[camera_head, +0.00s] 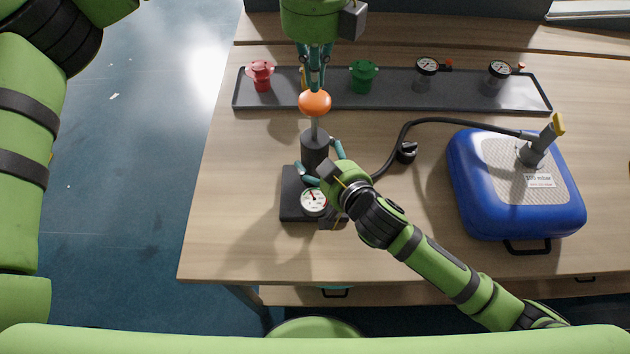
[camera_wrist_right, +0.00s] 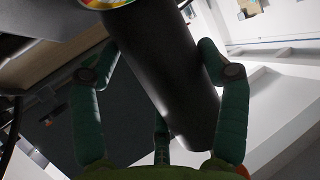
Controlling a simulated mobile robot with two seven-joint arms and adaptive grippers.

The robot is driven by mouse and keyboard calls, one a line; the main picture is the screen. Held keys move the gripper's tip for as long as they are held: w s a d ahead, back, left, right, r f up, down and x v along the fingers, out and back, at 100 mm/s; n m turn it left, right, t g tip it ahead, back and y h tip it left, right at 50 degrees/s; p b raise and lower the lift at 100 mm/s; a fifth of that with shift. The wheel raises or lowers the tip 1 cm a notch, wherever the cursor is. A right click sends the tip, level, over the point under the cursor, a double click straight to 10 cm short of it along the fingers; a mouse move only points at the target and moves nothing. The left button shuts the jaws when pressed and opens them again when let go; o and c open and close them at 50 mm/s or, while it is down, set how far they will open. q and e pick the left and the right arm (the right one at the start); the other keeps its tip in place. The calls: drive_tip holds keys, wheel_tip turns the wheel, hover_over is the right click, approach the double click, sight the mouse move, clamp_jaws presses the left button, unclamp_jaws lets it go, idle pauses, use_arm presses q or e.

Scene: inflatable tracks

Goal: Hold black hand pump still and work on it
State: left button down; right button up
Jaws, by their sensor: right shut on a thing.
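The black hand pump (camera_head: 313,147) stands upright on a dark base plate (camera_head: 291,201), with a round gauge (camera_head: 314,202) at its foot and an orange knob (camera_head: 314,102) on top of its rod. My right gripper (camera_head: 322,163) comes in from the lower right and is shut on the pump body. In the right wrist view, the black cylinder (camera_wrist_right: 165,75) lies between its teal fingers (camera_wrist_right: 160,85). My left gripper (camera_head: 315,83) points down from above, its fingertips close to the knob; whether they grip it is unclear.
A black hose (camera_head: 440,121) curves from near the pump to a blue inflatable cushion (camera_head: 513,218) on the right. A grey tray (camera_head: 400,100) behind holds a red fitting (camera_head: 261,76), a green fitting (camera_head: 363,77) and two gauges. A black cap (camera_head: 406,152) lies near the hose. The table's front left is clear.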

use_arm(q)
drive_tip(key=shift+r, duration=2.5)
use_arm(e)
drive_tip(key=shift+f, duration=0.1)
drive_tip(key=o, duration=1.7)
